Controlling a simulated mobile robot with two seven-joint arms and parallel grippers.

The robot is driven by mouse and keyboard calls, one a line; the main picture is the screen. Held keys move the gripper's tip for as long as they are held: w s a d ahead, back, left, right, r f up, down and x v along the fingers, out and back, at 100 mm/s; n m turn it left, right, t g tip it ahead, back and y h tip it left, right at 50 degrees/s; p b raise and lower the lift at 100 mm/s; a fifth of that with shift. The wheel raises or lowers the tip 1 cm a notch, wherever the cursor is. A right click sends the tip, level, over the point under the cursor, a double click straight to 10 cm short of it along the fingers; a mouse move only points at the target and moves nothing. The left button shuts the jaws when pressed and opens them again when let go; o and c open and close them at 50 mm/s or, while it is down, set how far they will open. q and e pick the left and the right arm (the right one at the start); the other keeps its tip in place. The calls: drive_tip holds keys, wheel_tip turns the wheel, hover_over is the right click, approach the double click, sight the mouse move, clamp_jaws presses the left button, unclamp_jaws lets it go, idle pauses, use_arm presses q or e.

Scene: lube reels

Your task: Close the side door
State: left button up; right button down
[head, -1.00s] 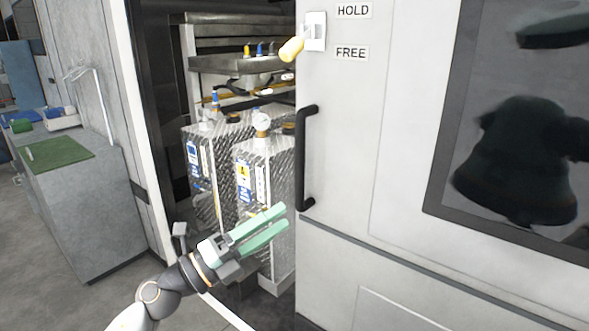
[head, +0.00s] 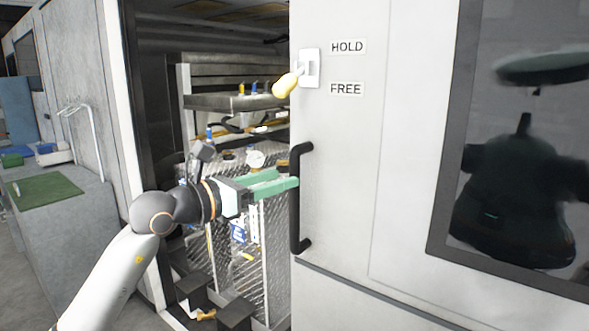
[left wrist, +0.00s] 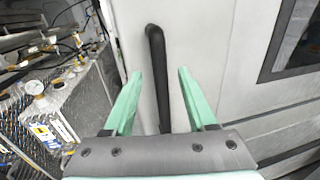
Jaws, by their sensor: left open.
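The side door (head: 345,210) is a large light-grey sliding panel on the right of the head view, with the doorway open to its left. Its black vertical handle (head: 295,200) is near the door's left edge. My left gripper (head: 284,185) is open, its green fingers pointing at the handle from the left. In the left wrist view the handle (left wrist: 158,75) runs down between the two fingertips (left wrist: 160,75), and I cannot tell how deep it sits. My right gripper is not seen.
Inside the doorway are metal tanks with gauges (head: 256,159) and a shelf (head: 215,103). A grey cabinet with a green mat (head: 45,191) stands at the left. A dark window (head: 520,150) in the door reflects a dark shape.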

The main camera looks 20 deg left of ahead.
sight(295, 174)
use_arm(q)
drive_tip(key=x, duration=0.5)
drive_tip(key=shift+p, duration=0.35)
clamp_jaws()
idle(1.1)
